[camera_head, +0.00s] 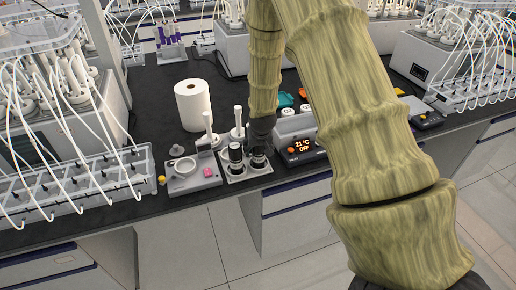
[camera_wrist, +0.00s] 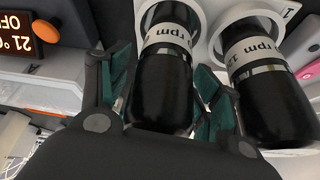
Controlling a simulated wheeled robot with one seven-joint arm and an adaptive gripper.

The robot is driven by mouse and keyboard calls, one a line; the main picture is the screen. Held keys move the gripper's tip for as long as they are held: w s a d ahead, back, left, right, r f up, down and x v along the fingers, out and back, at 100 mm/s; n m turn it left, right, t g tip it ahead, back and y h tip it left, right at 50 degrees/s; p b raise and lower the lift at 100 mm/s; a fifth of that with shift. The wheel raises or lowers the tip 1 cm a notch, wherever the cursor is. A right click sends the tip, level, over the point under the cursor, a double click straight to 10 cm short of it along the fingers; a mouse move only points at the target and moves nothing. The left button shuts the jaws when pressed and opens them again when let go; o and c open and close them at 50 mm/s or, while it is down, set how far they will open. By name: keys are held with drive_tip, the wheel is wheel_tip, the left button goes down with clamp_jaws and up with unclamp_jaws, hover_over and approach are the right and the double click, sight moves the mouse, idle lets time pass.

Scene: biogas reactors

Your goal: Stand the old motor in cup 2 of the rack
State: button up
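Two black motors with white rpm labels stand upright in the ringed cups of the pale rack (camera_head: 238,179). In the wrist view, one motor (camera_wrist: 160,90) is between the fingers of my gripper (camera_wrist: 165,82); the other motor (camera_wrist: 265,95) is just right of them, in the cup near a mark like "1". The teal finger pads lie close along the first motor's sides; whether they press on it is unclear. In the head view my gripper (camera_head: 259,137) is right above the right motor (camera_head: 258,159), beside the left motor (camera_head: 235,156). I cannot tell which motor is old.
A display unit (camera_head: 302,149) reading 21 °C OFF stands close right of the rack. A grey device (camera_head: 192,178) with a pink button is close left. A paper roll (camera_head: 193,104) stands behind. White-topped posts (camera_head: 238,122) rise near my gripper. The bench's front edge is close.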

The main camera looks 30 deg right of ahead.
drive_tip(key=shift+r, duration=0.2)
drive_tip(key=b+v, duration=0.3)
drive_tip(key=v, duration=0.8)
drive_tip(key=s+a+f+n+g, duration=0.1)
drive_tip(key=s+a+f, duration=0.4)
drive_tip(key=s+f, duration=0.45)
drive_tip(key=s+a+f+n+g, duration=0.15)
drive_tip(key=s+a+f, duration=0.4)
drive_tip(key=f, duration=0.75)
drive_tip(key=s+a+f, duration=0.3)
drive_tip(key=s, duration=0.4)
drive_tip(key=s+a+f+n+g+y, duration=0.1)
drive_tip(key=s+a+f, duration=0.1)
drive_tip(key=s+f, duration=0.2)
drive_tip(key=s+a+f+n+g+y, duration=0.1)
drive_tip(key=s+a+f, duration=0.2)
drive_tip(key=s, duration=0.7)
drive_tip(key=shift+s+a+f, duration=0.3)
drive_tip(key=shift+s+f, duration=0.05)
drive_tip(key=shift+f, duration=0.35)
